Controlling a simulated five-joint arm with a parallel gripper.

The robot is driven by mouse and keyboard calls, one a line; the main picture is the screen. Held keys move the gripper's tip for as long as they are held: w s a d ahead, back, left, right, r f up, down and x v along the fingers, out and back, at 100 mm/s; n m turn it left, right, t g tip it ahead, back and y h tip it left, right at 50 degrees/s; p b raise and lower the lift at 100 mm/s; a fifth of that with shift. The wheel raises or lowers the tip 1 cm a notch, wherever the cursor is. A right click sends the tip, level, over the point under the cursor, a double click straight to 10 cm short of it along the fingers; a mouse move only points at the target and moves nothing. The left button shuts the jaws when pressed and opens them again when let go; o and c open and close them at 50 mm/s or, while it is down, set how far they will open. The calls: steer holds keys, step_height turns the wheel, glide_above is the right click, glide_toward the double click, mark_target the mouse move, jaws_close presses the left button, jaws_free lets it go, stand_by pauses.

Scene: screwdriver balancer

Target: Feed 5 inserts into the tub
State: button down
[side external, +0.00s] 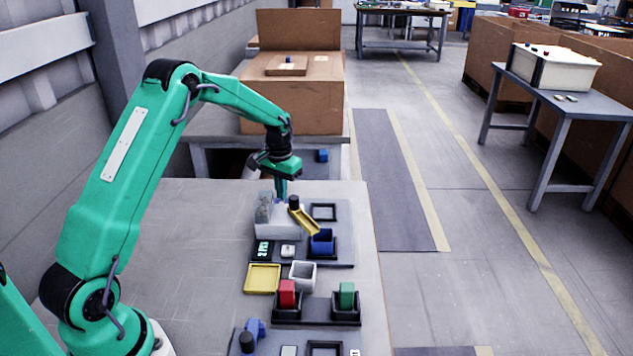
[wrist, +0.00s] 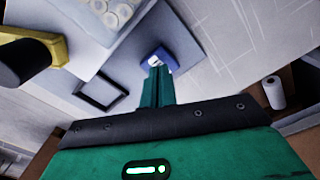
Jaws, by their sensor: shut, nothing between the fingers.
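My gripper (side external: 281,196) is shut and empty, pointing down at the back of the feeder (side external: 278,231). In the wrist view its fingertips (wrist: 157,72) are at a small blue part with a pale top (wrist: 174,60); I cannot tell whether they touch. The feeder's bin of pale round inserts (wrist: 118,12) is beside it. A yellow chute (side external: 308,222) with a black cylinder (side external: 294,203) slopes down towards the blue tub (side external: 322,245). The tub's inside is too small to read. A small display (side external: 263,250) shows green characters, seemingly "2 PCS".
A black square frame (side external: 324,212) lies right of the feeder. The table's left side is clear.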

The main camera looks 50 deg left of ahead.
steer(key=shift+f, duration=0.65)
stand_by(0.6)
steer(key=shift+r, duration=3.55)
steer(key=shift+r, duration=0.1)
steer(key=shift+r, duration=2.95)
steer(key=shift+f, duration=2.35)
steer(key=shift+f, duration=0.15)
steer(key=shift+f, duration=3.1)
